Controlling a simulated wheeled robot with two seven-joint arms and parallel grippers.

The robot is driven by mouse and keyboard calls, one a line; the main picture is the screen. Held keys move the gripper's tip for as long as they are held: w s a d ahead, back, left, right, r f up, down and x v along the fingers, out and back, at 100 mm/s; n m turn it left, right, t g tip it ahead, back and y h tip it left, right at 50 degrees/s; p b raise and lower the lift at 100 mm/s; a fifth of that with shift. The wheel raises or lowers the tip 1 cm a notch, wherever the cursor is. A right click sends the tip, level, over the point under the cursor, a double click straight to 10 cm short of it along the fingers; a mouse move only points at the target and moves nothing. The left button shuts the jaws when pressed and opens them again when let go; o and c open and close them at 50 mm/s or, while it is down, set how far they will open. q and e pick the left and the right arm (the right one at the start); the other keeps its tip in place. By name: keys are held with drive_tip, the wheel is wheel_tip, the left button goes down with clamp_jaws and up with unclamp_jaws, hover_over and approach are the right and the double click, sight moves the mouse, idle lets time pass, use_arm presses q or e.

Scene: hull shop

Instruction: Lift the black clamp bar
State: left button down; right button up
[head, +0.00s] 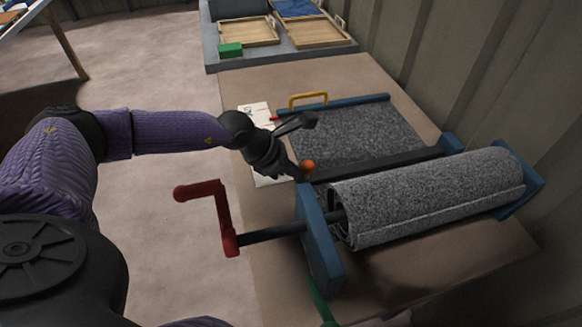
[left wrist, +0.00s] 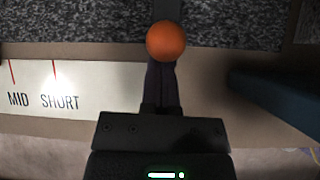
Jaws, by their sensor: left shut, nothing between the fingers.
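My left gripper (head: 297,173) is at the knob. In the left wrist view its shut, empty fingers (left wrist: 161,80) point at the knob and overlap its lower edge; I cannot tell whether they touch. My right gripper is not in view.
A grey speckled roll (head: 430,195) sits between blue end plates (head: 318,245), with a red crank (head: 215,215) on the left. A flat sheet (head: 355,135) has a yellow handle (head: 308,97) behind it. A card marked MID and SHORT (left wrist: 45,92) lies left. Trays (head: 248,33) stand behind.

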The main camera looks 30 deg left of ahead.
use_arm(q)
drive_tip(key=w+d+r+g+p, duration=0.1)
drive_tip(key=r+p, duration=0.3)
drive_tip(key=r, duration=0.4)
drive_tip(key=w+d+r+g+y+p, duration=0.1)
drive_tip(key=w+d+r+p, duration=0.2)
drive_tip(key=r, duration=0.5)
drive_tip(key=w+d+r+y+p, duration=0.1)
drive_tip(key=w+d+r+p, duration=0.1)
drive_tip(key=r+p, duration=0.5)
drive_tip(key=shift+w+d+r+g, duration=0.3)
drive_tip(key=shift+w+r+g, duration=0.1)
drive_tip(key=shift+w+r, duration=0.35)
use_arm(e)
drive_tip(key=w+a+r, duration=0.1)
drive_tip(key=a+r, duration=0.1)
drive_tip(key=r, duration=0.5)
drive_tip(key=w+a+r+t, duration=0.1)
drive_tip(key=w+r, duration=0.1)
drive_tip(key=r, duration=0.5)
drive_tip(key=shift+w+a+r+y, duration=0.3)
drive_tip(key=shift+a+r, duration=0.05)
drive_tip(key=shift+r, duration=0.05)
use_arm(q)
drive_tip(key=shift+w+f, duration=0.1)
drive_tip(key=shift+f, duration=0.05)
